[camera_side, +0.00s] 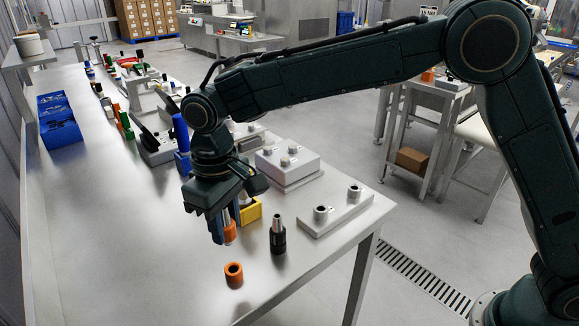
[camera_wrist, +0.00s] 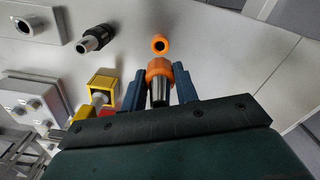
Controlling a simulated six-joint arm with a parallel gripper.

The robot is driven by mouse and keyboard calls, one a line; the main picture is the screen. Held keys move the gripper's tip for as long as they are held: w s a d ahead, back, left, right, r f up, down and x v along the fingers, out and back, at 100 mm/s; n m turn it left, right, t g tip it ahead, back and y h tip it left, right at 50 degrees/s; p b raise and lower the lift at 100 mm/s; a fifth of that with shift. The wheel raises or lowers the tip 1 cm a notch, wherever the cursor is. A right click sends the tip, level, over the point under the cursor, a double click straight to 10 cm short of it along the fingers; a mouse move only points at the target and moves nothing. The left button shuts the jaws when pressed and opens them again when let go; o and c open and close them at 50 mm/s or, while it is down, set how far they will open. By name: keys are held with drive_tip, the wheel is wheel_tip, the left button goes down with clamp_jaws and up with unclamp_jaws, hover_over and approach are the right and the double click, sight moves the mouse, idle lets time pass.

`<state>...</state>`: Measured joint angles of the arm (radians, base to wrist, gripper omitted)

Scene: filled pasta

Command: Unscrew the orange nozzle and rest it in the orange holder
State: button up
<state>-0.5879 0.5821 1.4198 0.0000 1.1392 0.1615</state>
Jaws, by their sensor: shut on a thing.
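My gripper (camera_side: 222,230) points down over the near end of the table, its blue fingers shut on the orange nozzle (camera_side: 230,232). In the wrist view the nozzle (camera_wrist: 158,66) shows an orange collar and a grey metal tapered part between the two fingers (camera_wrist: 160,84). It is held clear of the table. The orange holder (camera_side: 234,268), a short ring with a dark hole, stands on the table below and slightly nearer the camera. In the wrist view the holder (camera_wrist: 160,38) lies just beyond the nozzle, apart from it.
A black nozzle with a grey tip (camera_side: 278,238) stands upright to the right. Behind it are a light plate with two sockets (camera_side: 325,224), a yellow holder (camera_side: 251,214) and a pale box (camera_side: 296,172). The table left of the holder is bare.

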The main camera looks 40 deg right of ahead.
sight(229, 244)
drive_tip(key=shift+f, duration=2.75)
drive_tip(key=shift+s+f, duration=0.1)
drive_tip(key=shift+f, duration=1.65)
idle(0.9)
drive_tip(key=o, duration=1.4)
drive_tip(key=shift+r, duration=0.15)
drive_tip(key=shift+r, duration=0.15)
drive_tip(key=shift+r, duration=3.4)
